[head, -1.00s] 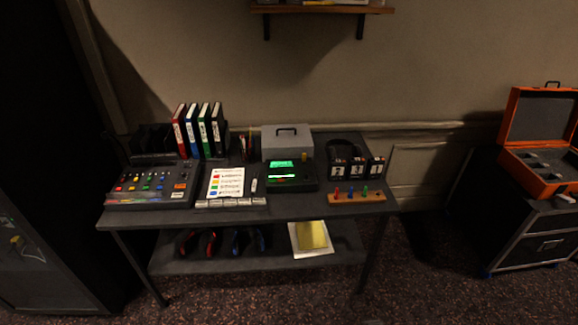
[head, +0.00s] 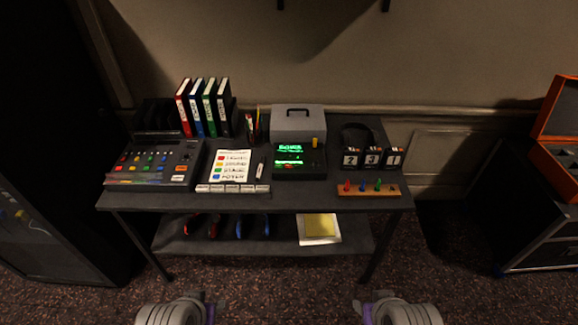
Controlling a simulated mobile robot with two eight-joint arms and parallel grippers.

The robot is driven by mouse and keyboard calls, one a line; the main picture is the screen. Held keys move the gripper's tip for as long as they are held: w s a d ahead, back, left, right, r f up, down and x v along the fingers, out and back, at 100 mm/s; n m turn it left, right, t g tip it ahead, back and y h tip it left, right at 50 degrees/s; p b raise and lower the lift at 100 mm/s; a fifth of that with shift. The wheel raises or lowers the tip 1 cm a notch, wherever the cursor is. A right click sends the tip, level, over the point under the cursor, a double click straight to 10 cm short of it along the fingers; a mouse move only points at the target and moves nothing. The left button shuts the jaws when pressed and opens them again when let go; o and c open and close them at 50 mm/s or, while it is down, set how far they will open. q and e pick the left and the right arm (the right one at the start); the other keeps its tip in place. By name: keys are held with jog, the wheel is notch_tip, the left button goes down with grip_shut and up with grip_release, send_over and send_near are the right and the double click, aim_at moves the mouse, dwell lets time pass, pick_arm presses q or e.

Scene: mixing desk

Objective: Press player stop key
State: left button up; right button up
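A black device with a lit green screen (head: 288,149), which looks like the player, sits on the dark desk (head: 300,197) right of the middle, with a small yellow upright piece at its back right. Its keys are too small and dark to tell apart, so I cannot make out the stop key. My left gripper (head: 215,305) and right gripper (head: 367,305) are only partly in view at the bottom edge, low in front of the desk and apart from the player. Their fingers are not clear.
A mixing console (head: 152,163) and a card with coloured marks (head: 231,167) lie left of the player. A grey box (head: 298,123) stands behind it. Numbered blocks (head: 372,159) and a wooden peg strip (head: 369,190) are to its right. An orange case (head: 560,115) is far right.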

pick_arm(q)
grip_shut()
dwell(1.5)
